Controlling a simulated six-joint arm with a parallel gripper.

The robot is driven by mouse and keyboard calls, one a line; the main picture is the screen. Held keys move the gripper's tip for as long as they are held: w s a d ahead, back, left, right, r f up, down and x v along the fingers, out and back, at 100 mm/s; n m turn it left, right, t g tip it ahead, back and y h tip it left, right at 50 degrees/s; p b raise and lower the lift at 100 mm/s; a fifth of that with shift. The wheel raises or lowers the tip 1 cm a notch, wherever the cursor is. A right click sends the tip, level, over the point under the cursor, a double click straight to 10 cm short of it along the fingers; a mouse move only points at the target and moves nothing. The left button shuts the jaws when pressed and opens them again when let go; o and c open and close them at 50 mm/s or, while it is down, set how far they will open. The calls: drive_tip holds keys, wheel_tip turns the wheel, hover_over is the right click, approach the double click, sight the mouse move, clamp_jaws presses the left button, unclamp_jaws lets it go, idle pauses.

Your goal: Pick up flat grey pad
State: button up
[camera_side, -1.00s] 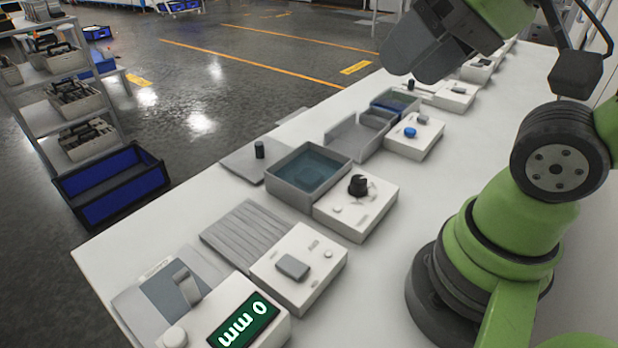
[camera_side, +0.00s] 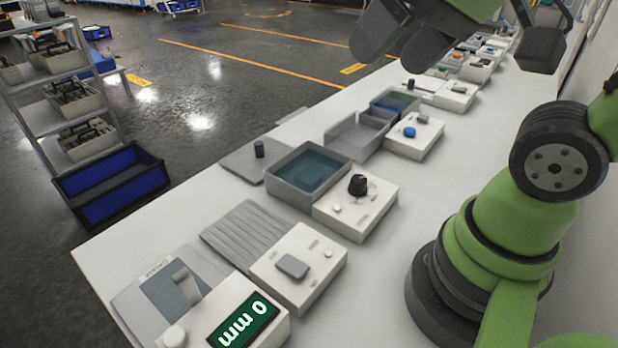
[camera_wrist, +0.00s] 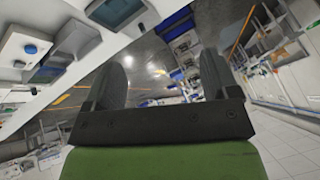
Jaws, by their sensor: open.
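The flat grey pad (camera_side: 292,267) lies on top of a white box (camera_side: 312,285) near the front of the white table in the side view. It is small, with rounded corners. My gripper (camera_side: 390,35) is high above the table at the top of the side view, well apart from the pad. In the wrist view my gripper (camera_wrist: 160,85) shows two dark fingers spread wide with nothing between them. The pad cannot be made out in the wrist view.
A display box reading 0 mm (camera_side: 243,318) stands in front of the pad's box. A ribbed grey tray (camera_side: 246,232) is beside it. A box with a black knob (camera_side: 358,185) and an open grey bin (camera_side: 300,190) stand behind.

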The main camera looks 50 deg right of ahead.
drive_tip(key=w+d+f+n+g, duration=0.1)
drive_tip(key=w+d+f+g, duration=0.15)
drive_tip(key=w, duration=0.55)
drive_tip(key=n+g+h, duration=0.2)
drive_tip(key=g, duration=0.2)
hover_over(309, 175)
wheel_tip(309, 175, down, 15)
drive_tip(key=shift+n, duration=0.4)
drive_tip(key=f, duration=0.7)
drive_tip(key=shift+w+d+f, duration=0.15)
drive_tip(key=shift+w+d, duration=0.05)
drive_tip(key=shift+w, duration=0.05)
drive_tip(key=f, duration=0.5)
drive_tip(key=shift+s+a+f, duration=0.2)
drive_tip(key=shift+s+f, duration=0.05)
drive_tip(key=shift+f, duration=0.15)
drive_tip(key=c, duration=1)
